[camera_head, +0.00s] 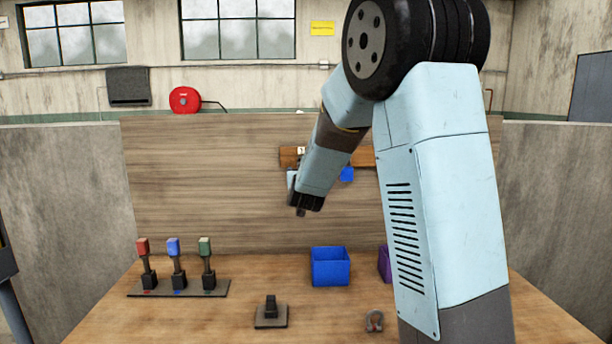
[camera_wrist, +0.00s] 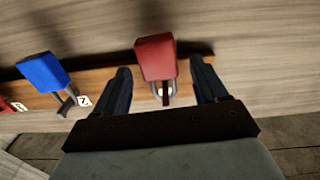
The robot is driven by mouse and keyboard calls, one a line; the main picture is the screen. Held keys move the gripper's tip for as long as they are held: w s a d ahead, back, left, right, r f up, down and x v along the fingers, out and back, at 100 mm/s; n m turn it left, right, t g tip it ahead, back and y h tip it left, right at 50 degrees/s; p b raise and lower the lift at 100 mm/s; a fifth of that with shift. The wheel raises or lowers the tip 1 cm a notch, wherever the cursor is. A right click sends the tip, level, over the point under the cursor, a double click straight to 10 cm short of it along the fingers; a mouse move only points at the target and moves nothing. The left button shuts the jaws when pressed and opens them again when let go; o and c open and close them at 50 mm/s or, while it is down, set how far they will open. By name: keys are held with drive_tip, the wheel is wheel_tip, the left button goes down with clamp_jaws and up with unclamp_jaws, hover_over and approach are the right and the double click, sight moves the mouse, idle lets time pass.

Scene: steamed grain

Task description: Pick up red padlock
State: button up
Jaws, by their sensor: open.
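The red padlock (camera_wrist: 156,58) is in the upper middle of the wrist view, with its grey shackle towards my gripper. It is at the wooden rack strip (camera_wrist: 115,78) on the upright board. My gripper (camera_wrist: 160,82) is open, with one dark finger on each side of the padlock's shackle; I see no clear contact. In the head view my gripper (camera_head: 301,212) is in front of the board, and my arm hides the red padlock there.
A blue padlock (camera_wrist: 44,73) hangs left of the red one; it also shows in the head view (camera_head: 347,174).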

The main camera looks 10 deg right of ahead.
drive_tip(key=shift+c, duration=0.3)
drive_tip(key=c, duration=1.1)
drive_tip(key=shift+r, duration=0.1)
drive_tip(key=shift+c, duration=0.2)
drive_tip(key=s+a, duration=0.1)
drive_tip(key=s, duration=0.8)
drive_tip(key=s+a+r, duration=0.1)
drive_tip(key=s+a, duration=0.1)
drive_tip(key=s, duration=0.6)
drive_tip(key=shift+s+a+r, duration=0.15)
drive_tip(key=shift+s+a, duration=0.1)
drive_tip(key=shift+s, duration=0.1)
